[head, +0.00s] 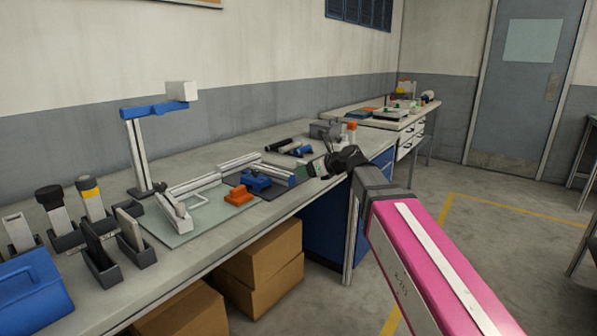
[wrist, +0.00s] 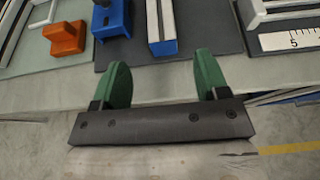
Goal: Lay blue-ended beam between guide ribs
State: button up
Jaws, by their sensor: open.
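The blue-ended beam (head: 272,172) lies on a dark mat on the long workbench. In the wrist view its pale top and blue end (wrist: 161,47) point toward me, just beyond the gap between my fingers. My gripper (wrist: 162,70) is open and empty, its two green fingers apart at the bench's front edge, short of the beam. In the head view my gripper (head: 338,163) is small and dark, right of the beam's blue end. I cannot clearly pick out the guide ribs.
A blue block (head: 256,181) and an orange block (head: 239,195) sit left of the beam. The dark mat (wrist: 205,32) has bare room right of the beam. A white scale plate (wrist: 295,40) is farther right. Black holders (head: 103,265) stand at the near left.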

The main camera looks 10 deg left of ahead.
jog(key=s+d+f+n+g+h, duration=0.2)
jog(key=d+f+n+h, duration=0.6)
jog(key=d+f, duration=1.2)
jog(key=s+d+f+n+g+h, duration=0.1)
jog(key=s+d+f+n+h, duration=0.1)
jog(key=s+d+f+n, duration=0.3)
jog(key=s+d+f+n+g+h, duration=0.2)
jog(key=s+d+f+n, duration=0.3)
jog(key=d+f+n, duration=0.4)
jog(key=d+f, duration=0.3)
jog(key=d, duration=0.2)
jog(key=shift+s+d+n+h, duration=0.2)
jog(key=shift+s+n+h, duration=0.1)
jog(key=shift+s, duration=0.05)
